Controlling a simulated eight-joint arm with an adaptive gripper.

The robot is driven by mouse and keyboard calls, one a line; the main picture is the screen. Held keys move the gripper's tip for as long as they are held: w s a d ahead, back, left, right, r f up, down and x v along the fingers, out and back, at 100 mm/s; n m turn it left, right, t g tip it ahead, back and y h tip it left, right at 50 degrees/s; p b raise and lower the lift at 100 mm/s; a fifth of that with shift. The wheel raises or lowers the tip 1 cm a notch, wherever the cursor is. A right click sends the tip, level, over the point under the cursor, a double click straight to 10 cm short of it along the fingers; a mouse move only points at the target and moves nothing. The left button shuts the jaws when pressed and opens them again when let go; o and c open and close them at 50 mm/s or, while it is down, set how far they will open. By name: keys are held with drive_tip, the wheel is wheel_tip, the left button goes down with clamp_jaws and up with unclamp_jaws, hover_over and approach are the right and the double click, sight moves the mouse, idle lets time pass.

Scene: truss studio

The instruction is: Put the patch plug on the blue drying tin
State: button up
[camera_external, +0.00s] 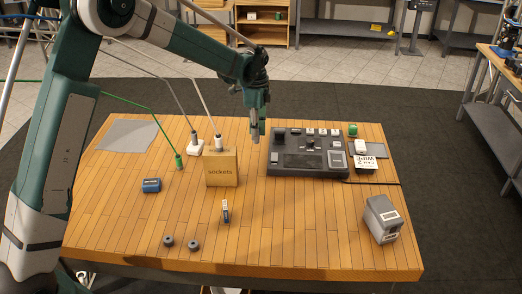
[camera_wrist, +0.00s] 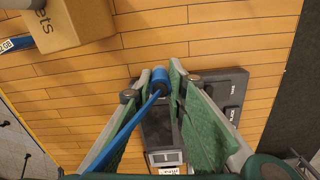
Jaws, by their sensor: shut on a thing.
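The patch plug (camera_wrist: 161,79) is blue with a blue cable. In the wrist view it sits between my gripper's fingertips (camera_wrist: 160,88), and its cable runs down to the lower left. In the external view my gripper (camera_external: 255,137) points down above the table, just left of the black console; the plug is too small to make out there. The blue drying tin (camera_external: 151,185) appears to be the small blue box with a pale label on the left of the table, apart from my gripper. I cannot make it out in the wrist view.
A cardboard box (camera_external: 222,170) stands between the tin and my gripper. The black console (camera_external: 308,168) lies to the right. A grey case (camera_external: 382,219) is at front right. The front-left tabletop is mostly clear.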

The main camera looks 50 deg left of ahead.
drive_tip(key=s+a+r, duration=0.1)
drive_tip(key=s+a, duration=0.3)
drive_tip(key=s, duration=0.9)
drive_tip(key=s+a+r+m, duration=0.1)
drive_tip(key=s+a, duration=0.4)
drive_tip(key=s, duration=0.8)
drive_tip(key=s+a+r+b, duration=0.1)
drive_tip(key=s+a, duration=0.4)
drive_tip(key=s, duration=0.8)
drive_tip(key=shift+s+r, duration=0.35)
drive_tip(key=shift+f, duration=0.1)
approach(151, 181)
drive_tip(key=shift+s+d, duration=0.1)
drive_tip(key=shift+f, duration=0.1)
drive_tip(key=shift+f, duration=2.05)
drive_tip(key=shift+f, duration=0.2)
